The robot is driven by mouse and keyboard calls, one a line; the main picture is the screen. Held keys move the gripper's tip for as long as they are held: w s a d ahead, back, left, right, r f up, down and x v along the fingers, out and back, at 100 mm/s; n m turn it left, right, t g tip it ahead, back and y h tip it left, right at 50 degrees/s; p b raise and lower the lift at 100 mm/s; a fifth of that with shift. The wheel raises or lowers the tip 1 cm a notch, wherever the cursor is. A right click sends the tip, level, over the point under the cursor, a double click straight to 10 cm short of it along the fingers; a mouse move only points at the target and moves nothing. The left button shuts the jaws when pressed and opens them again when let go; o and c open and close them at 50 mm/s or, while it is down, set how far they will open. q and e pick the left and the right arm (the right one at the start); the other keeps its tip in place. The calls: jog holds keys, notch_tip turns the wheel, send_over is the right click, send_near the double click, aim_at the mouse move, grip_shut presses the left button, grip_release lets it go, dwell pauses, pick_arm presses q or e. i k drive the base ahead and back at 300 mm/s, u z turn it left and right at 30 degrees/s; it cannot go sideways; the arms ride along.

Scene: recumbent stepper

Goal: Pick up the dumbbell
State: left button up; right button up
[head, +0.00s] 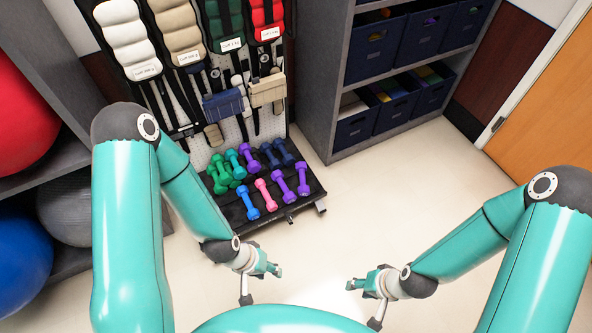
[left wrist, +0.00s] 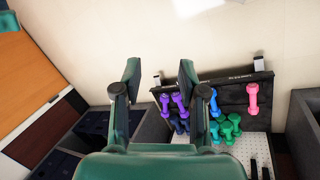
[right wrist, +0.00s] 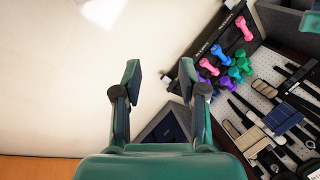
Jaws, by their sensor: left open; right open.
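Several dumbbells lie in two rows on a black rack (head: 236,217). The front row holds a blue dumbbell (head: 248,203), a pink dumbbell (head: 266,194) and two purple dumbbells (head: 284,187). Behind lie green dumbbells (head: 217,180), a teal one (head: 235,164), a purple one (head: 249,158) and navy ones (head: 269,155). My left gripper (head: 262,284) is open and empty, in front of the rack and apart from it. The left wrist view shows a pink dumbbell (left wrist: 252,98) right of its fingers. My right gripper (head: 363,304) is open and empty, further right; dumbbells (right wrist: 243,28) show right of its fingers.
Exercise balls (head: 20,115) sit on shelves at the left. Weights and straps hang on a pegboard (head: 235,132) behind the rack. A grey shelf unit (head: 316,95) with dark bins stands at the back, with a wooden door (head: 550,100) at right. The pale floor (head: 400,190) between is clear.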

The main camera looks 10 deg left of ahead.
aim_at(305, 190)
jog(key=z, duration=0.1)
jog(key=i, duration=0.55)
jog(key=u, duration=2.6)
jog(key=k, duration=1.2)
jog(key=z, duration=0.65)
jog(key=i, duration=0.95)
jog(key=z, duration=0.7)
jog(key=i, duration=0.65)
jog(key=u, duration=0.2)
